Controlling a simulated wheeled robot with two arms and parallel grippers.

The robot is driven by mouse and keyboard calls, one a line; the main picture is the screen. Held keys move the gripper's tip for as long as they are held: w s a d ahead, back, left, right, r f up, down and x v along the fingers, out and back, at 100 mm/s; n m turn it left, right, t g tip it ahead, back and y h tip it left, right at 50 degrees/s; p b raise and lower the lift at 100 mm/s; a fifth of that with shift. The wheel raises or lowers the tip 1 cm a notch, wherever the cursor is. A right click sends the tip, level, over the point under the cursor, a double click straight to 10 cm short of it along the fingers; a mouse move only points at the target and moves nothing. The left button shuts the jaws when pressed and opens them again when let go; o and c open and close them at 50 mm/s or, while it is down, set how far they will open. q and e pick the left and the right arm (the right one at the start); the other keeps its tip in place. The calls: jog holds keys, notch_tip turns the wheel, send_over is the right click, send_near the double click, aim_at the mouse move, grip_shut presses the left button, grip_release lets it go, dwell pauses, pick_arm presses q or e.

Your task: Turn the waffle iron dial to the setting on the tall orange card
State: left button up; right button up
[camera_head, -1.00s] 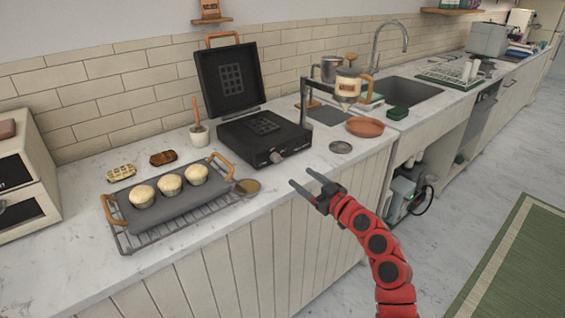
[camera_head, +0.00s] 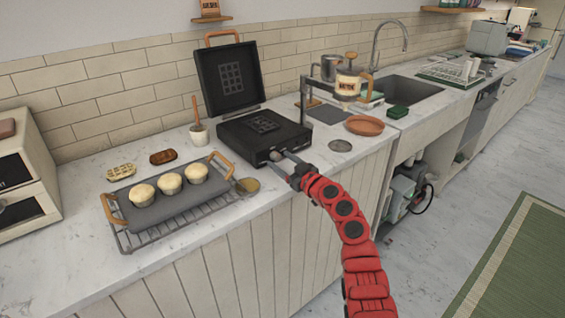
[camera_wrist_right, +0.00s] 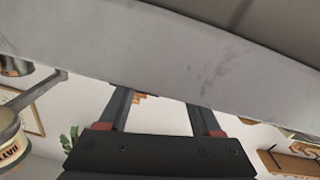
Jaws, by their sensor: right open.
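The black waffle iron (camera_head: 240,138) stands open on the counter, its lid (camera_head: 229,78) raised at the back. Its dial (camera_head: 275,156) is on the front face, at the right, and is largely covered by my gripper's fingertips. My right gripper (camera_head: 279,160) is open, with its fingers reaching to the dial; I cannot tell whether they touch it. The fingers also show apart in the right wrist view (camera_wrist_right: 162,115), where I cannot make out the dial. An orange-brown card (camera_head: 210,8) stands on a small wall shelf, cut off at the top; its marks are too small to read. My left gripper is not in view.
A tray (camera_head: 150,215) with muffins on a wire rack is left of the iron. A cup with a wooden-handled brush (camera_head: 199,132) stands beside the iron. A coffee dispenser (camera_head: 347,85) and terracotta dish (camera_head: 365,125) are to the right. The floor in front is clear.

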jog(key=shift+c, duration=0.2)
grip_shut()
jog(key=shift+d, duration=0.1)
jog(key=m+b, duration=0.1)
jog(key=m, duration=0.1)
jog(key=shift+m, duration=0.4)
jog(key=shift+m+b, duration=0.35)
jog(key=shift+m, duration=1.55)
jog(key=shift+o, duration=0.2)
grip_release()
